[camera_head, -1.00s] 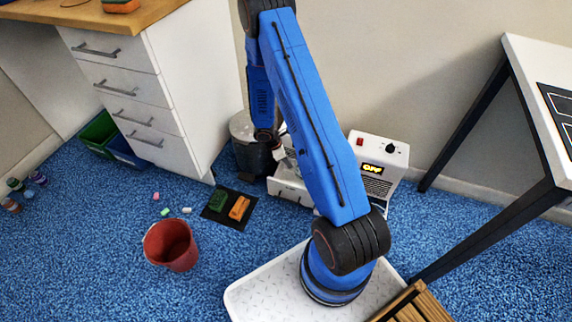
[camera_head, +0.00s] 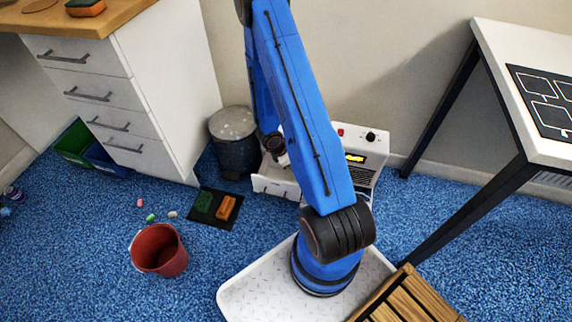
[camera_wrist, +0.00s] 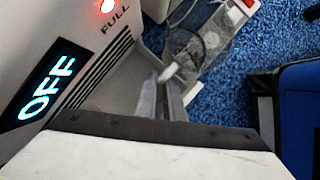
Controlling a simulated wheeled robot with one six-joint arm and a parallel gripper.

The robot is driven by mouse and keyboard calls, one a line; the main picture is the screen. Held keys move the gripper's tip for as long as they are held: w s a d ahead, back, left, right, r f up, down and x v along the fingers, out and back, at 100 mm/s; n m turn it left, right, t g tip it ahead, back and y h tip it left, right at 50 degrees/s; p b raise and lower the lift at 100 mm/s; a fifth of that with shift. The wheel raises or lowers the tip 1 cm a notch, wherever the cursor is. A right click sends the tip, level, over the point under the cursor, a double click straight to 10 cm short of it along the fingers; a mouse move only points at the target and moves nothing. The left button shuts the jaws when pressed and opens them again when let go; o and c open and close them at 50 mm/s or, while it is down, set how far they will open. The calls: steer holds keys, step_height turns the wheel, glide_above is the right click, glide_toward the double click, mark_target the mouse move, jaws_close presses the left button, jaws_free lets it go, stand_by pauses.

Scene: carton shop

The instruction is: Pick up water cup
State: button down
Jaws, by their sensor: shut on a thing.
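I see no water cup that I can make out in either view. My gripper (camera_wrist: 167,82) shows in the wrist view as two narrow grey fingers close together, beside the machine's front. A small pale thing (camera_wrist: 168,72) shows at the fingertips; I cannot tell what it is. In the head view my blue arm reaches over the white machine (camera_head: 365,145), and the fingers are hidden behind the arm.
The machine's display reads OFF in the wrist view. A grey lidded bin (camera_head: 235,145) stands left of it. A red bucket (camera_head: 160,250), a black mat (camera_head: 213,220) and several small coloured bits lie on blue carpet. A white cabinet (camera_head: 155,75) and a table (camera_head: 500,70) flank the area.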

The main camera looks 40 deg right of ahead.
steer(key=shift+s+d, duration=0.4)
steer(key=shift+s, duration=0.45)
steer(key=shift+s+d, duration=0.45)
steer(key=shift+s, duration=0.4)
steer(key=shift+s+d, duration=0.4)
steer(key=shift+s, duration=0.45)
steer(key=shift+s, duration=0.15)
stand_by(0.8)
